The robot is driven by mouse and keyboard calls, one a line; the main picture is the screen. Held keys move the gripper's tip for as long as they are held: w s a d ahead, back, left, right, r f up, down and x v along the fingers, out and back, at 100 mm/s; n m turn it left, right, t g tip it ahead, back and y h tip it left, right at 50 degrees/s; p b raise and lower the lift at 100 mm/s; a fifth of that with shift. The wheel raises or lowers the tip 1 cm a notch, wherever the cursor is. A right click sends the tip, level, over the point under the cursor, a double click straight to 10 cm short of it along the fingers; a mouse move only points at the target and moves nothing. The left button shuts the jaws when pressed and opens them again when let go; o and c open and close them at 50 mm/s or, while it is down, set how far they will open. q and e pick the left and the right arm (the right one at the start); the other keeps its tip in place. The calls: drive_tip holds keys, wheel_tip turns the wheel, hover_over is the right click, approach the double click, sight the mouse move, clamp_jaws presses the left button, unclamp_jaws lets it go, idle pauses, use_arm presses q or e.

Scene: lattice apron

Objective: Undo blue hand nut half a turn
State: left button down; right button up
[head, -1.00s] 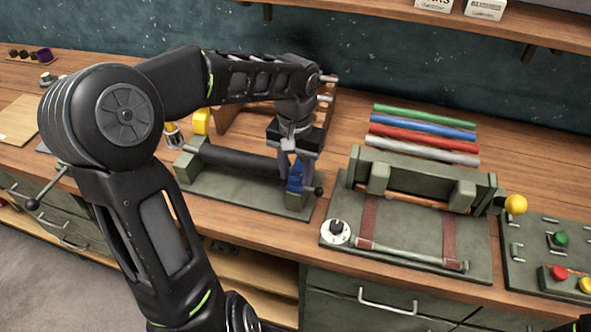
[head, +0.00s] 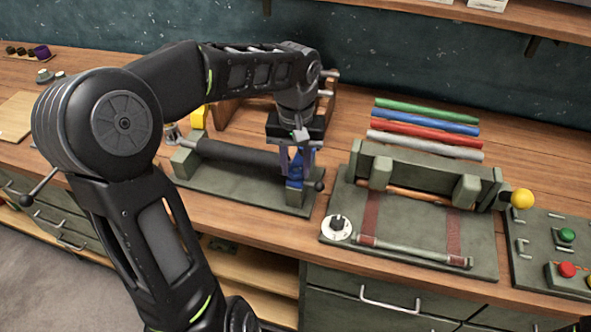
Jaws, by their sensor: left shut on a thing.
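The blue hand nut (head: 295,171) sits at the right end of a dark roller (head: 238,156) on a green-grey base plate (head: 235,189). My left gripper (head: 296,160) points down over the nut, with its fingers on either side and shut on it. The fingers and wrist hide part of the nut, so its exact angle cannot be told. A small dark ball knob (head: 319,186) shows just right of the nut. My right gripper is not in view.
Right of the roller stands a green-grey fixture (head: 420,168) with a white dial (head: 337,227) and a yellow ball knob (head: 522,198). Several coloured rolls lie behind it, including a red one (head: 411,132). A button panel (head: 560,265) is at far right.

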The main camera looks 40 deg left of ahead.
sight(295, 170)
use_arm(q)
drive_tip(key=c, duration=1)
unclamp_jaws()
drive_tip(key=shift+c, duration=0.2)
drive_tip(key=shift+r, duration=0.1)
drive_tip(key=shift+r+b, duration=0.3)
drive_tip(key=shift+r, duration=3.55)
